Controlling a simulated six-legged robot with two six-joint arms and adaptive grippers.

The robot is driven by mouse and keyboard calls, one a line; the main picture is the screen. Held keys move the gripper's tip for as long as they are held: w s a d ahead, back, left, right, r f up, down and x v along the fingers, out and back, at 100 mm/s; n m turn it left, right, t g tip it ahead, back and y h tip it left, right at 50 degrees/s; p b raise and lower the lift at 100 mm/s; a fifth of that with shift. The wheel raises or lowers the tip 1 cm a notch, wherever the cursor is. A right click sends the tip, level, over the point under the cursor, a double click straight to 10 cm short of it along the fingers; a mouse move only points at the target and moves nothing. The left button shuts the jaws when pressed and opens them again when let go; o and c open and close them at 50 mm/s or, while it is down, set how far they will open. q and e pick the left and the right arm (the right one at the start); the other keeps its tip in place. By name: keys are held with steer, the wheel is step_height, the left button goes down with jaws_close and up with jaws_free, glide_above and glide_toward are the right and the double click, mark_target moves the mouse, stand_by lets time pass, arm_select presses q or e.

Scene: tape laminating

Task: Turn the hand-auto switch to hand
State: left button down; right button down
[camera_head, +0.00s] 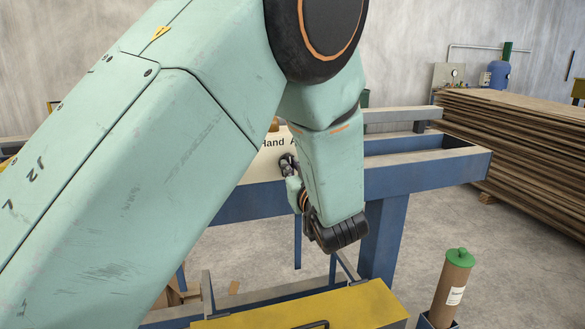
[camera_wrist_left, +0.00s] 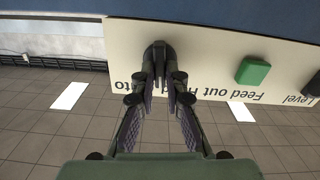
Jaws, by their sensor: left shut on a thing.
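The hand-auto switch (camera_wrist_left: 158,47) is a black knob on a cream control panel (camera_wrist_left: 205,55), which appears upside down in the left wrist view. My left gripper (camera_wrist_left: 160,82) has its dark fingertips closed around this knob. In the head view my left gripper (camera_head: 288,163) is at the panel (camera_head: 270,146), mostly covered by my own pale green arm. The knob's exact angle cannot be told. My right gripper is in neither view.
A green button (camera_wrist_left: 252,71) labelled "Feed out" and another black control (camera_wrist_left: 314,84) sit beside the switch. A blue machine frame (camera_head: 430,170) carries the panel. A yellow cover (camera_head: 310,308) and a brown tube with a green cap (camera_head: 455,283) stand in front.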

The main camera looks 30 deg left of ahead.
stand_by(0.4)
arm_select(q)
steer(key=shift+s+a+n+b, duration=0.1)
steer(key=shift+n+b, duration=2)
steer(key=shift+n, duration=0.8)
steer(key=shift+r, duration=0.1)
steer(key=c, duration=1.4)
jaws_free()
